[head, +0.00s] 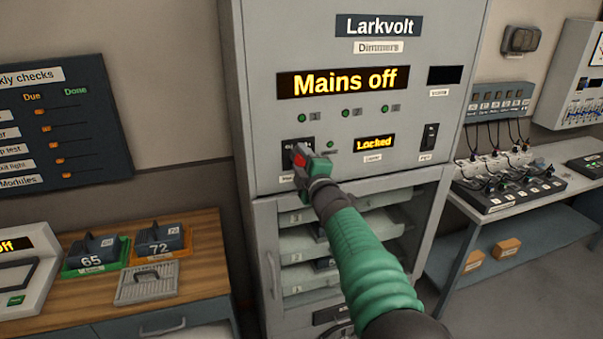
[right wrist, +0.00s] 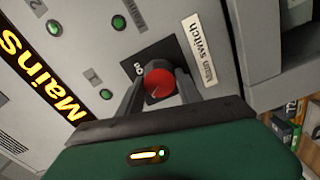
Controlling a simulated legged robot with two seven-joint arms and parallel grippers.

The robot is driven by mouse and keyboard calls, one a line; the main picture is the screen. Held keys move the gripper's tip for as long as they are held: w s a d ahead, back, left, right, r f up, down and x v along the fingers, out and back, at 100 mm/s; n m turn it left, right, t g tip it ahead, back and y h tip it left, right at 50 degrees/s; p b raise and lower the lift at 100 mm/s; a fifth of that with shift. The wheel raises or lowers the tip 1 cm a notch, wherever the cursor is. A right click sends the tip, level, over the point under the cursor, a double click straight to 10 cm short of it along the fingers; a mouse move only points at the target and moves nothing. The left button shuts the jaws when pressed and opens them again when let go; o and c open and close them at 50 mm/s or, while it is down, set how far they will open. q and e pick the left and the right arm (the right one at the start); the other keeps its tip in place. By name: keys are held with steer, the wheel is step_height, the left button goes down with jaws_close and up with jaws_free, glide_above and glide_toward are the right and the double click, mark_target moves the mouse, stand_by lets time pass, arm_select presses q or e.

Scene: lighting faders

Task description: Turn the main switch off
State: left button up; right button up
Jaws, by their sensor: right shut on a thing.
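The main switch is a red knob (right wrist: 159,84) on a dark plate, labelled "Main switch" (right wrist: 202,49) in the right wrist view. In the head view the red knob (head: 299,160) shows at the lower left of the Larkvolt cabinet's upper panel. My right gripper (head: 302,156) reaches up to it; in the wrist view its two fingers (right wrist: 160,86) are shut on the knob, one on each side. The display (head: 343,82) above reads "Mains off". A smaller display (head: 374,142) reads "Locked". The fingers partly hide the plate's markings. My left gripper is not in view.
Below the panel is a glass-fronted door (head: 262,240) with shelves of modules. A wooden bench (head: 204,240) with modules numbered 65 (head: 92,256) and 72 (head: 157,243) stands at left. A grey table (head: 540,186) with plugged cables is at right.

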steer(key=shift+a+f+n+b, duration=0.1)
steer(key=shift+f+n+b, duration=0.2)
steer(key=shift+n+b, duration=0.35)
steer(key=shift+f+n+b, duration=0.3)
steer(key=shift+n+b, duration=0.2)
steer(key=shift+n, duration=0.25)
steer(key=o, duration=1.1)
steer(key=shift+o, duration=1.3)
steer(key=shift+s+r, duration=0.1)
steer(key=shift+r, duration=0.15)
